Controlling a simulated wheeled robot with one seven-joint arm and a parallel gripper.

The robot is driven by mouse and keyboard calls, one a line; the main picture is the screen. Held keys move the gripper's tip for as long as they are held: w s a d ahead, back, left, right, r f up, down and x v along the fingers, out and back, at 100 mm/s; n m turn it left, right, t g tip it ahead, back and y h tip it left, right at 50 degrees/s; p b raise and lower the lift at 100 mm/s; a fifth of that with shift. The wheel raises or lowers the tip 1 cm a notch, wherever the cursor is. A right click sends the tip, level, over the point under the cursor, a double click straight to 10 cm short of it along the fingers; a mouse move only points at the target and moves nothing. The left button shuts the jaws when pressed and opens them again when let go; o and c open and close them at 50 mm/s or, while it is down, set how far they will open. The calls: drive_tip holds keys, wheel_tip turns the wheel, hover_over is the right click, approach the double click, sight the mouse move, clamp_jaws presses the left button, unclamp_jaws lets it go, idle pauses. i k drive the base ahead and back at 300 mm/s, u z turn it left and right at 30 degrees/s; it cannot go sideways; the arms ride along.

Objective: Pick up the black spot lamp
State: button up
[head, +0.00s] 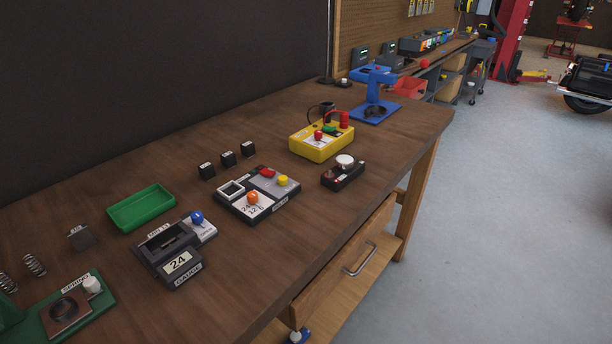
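No thing in the head view is clearly a black spot lamp. A small round black object (327,107) shows at the back of the yellow box (318,147), close to a red part; it is too small to tell whether it is the lamp. A flat black piece (325,80) lies at the bench's back edge, with a small pale knob (343,82) beside it. My gripper is not in view.
The wooden bench (240,285) carries a green tray (141,208), several black blocks (228,159), a grey-and-black panel (257,195), a gauge box (178,265), a dark box with a white knob (343,172) and a blue stand (375,110). Open floor (490,220) lies right.

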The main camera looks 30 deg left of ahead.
sight(347, 167)
drive_tip(key=u, duration=0.1)
drive_tip(key=i, duration=1)
drive_tip(key=z, duration=0.05)
